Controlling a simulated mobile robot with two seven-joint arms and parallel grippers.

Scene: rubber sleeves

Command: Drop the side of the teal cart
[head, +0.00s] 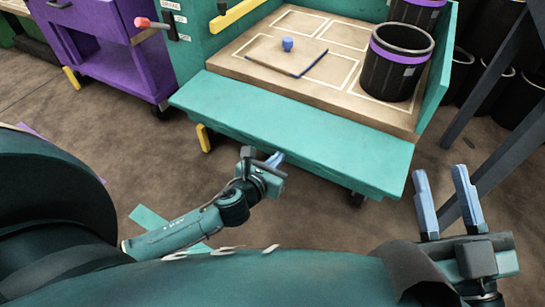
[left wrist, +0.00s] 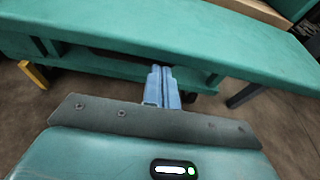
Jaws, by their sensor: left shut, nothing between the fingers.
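The teal cart (head: 205,60) stands ahead in the head view, with a tan deck (head: 240,65). Its near side is a teal panel (head: 300,128) that lies folded down and outward along the front edge, leaving the deck open towards me. The panel also fills the upper part of the left wrist view (left wrist: 200,40). My left gripper (head: 277,158) is just below and in front of the panel's outer edge, with its fingers together and empty. The same fingers show in the left wrist view (left wrist: 161,85). My right gripper (head: 445,195) is at the lower right, fingers apart and empty.
On the deck are a black bin with a purple band (head: 395,62), a second bin behind it (head: 416,12), and a flat board with a blue knob (head: 287,44). A purple cart (head: 110,50) stands to the left. Dark table legs (head: 490,85) stand to the right.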

